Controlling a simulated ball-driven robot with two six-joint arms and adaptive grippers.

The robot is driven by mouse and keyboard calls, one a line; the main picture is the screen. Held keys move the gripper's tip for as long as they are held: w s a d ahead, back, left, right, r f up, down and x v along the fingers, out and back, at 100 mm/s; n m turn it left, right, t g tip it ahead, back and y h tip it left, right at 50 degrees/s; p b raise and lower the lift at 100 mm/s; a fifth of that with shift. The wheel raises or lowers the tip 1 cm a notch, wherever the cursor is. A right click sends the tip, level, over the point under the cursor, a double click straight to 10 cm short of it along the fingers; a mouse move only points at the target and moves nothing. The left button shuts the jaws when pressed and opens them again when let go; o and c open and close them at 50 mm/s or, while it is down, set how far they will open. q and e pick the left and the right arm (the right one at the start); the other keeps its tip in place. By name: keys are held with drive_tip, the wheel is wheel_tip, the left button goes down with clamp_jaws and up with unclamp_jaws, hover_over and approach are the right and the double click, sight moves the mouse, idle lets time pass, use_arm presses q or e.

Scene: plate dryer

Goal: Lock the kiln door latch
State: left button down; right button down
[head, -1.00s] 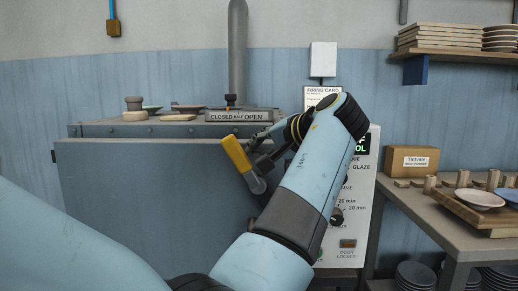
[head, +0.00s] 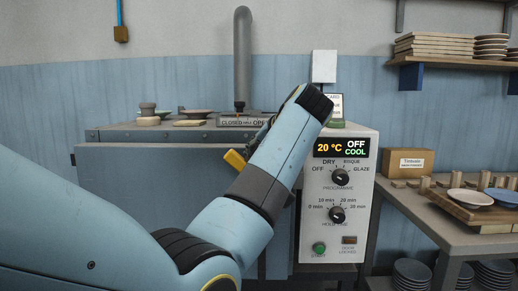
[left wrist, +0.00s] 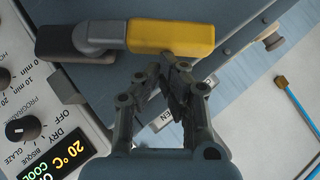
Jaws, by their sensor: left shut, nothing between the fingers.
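The kiln (head: 150,190) has a blue-grey front door, with a yellow-gripped latch lever (head: 234,160) near its right side. In the head view the lever's yellow end points left and slightly up, and my arm hides its pivot. In the left wrist view the yellow grip (left wrist: 172,37) extends right from a grey shank and dark hub. My left gripper (left wrist: 172,68) is shut and empty, its tips close beside the yellow grip; I cannot tell whether they touch. The DOOR LOCKED indicator (head: 349,240) looks dull brown. My right gripper is out of view.
The control panel (head: 338,200) reads 20 °C, OFF, COOL. A CLOSED/OPEN sign (head: 240,122) and small dishes sit on the kiln top, near a vertical pipe (head: 242,60). A table (head: 420,225) with plates and a box stands right.

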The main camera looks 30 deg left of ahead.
sight(242, 159)
use_arm(q)
drive_tip(key=a+h+p, duration=0.1)
drive_tip(key=s+a+f+n+t+h+p, duration=0.1)
drive_tip(key=p, duration=0.1)
drive_tip(key=a+h+p, duration=0.1)
drive_tip(key=shift+s+a+f+n, duration=0.1)
drive_tip(key=shift+s+f+n, duration=0.1)
drive_tip(key=shift+s+n, duration=0.2)
drive_tip(key=shift+s+a+f+n+t+h+p, duration=0.15)
drive_tip(key=shift+a+f+n+t+h+p, duration=0.15)
drive_tip(key=shift+f+h+p, duration=0.25)
drive_tip(key=shift+s+a+f+n+t+h+p, duration=0.15)
drive_tip(key=shift+a+f+n+t+h+p, duration=0.15)
drive_tip(key=shift+f+h+p, duration=0.25)
drive_tip(key=shift+s+a+f+p, duration=0.1)
drive_tip(key=shift+f+p, duration=0.25)
drive_tip(key=shift+p, duration=0.15)
